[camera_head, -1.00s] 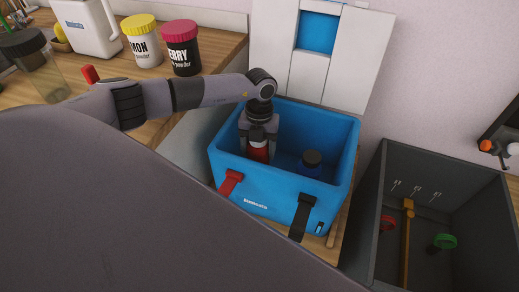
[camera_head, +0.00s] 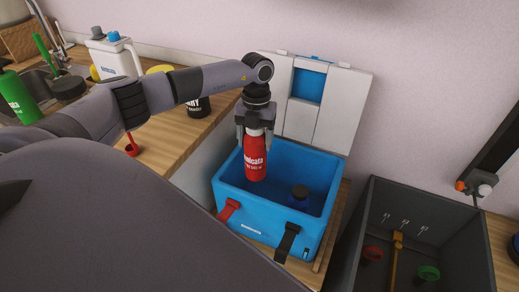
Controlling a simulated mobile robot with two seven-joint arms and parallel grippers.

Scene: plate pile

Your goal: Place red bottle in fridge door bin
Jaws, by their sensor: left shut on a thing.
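My left gripper (camera_head: 255,126) is shut on the red bottle (camera_head: 256,162) near its top. The bottle hangs upright with white lettering on its side, over the blue cooler box (camera_head: 262,228). Its lower end overlaps the cooler's opening in the picture. No fridge or door bin shows in the head view. My right gripper is not in view.
The cooler's white lid (camera_head: 334,110) stands open against the wall. A dark grey bin (camera_head: 437,243) is to the right. The wooden counter (camera_head: 172,160) on the left holds a white jug (camera_head: 113,57), jars and a green bottle (camera_head: 17,96).

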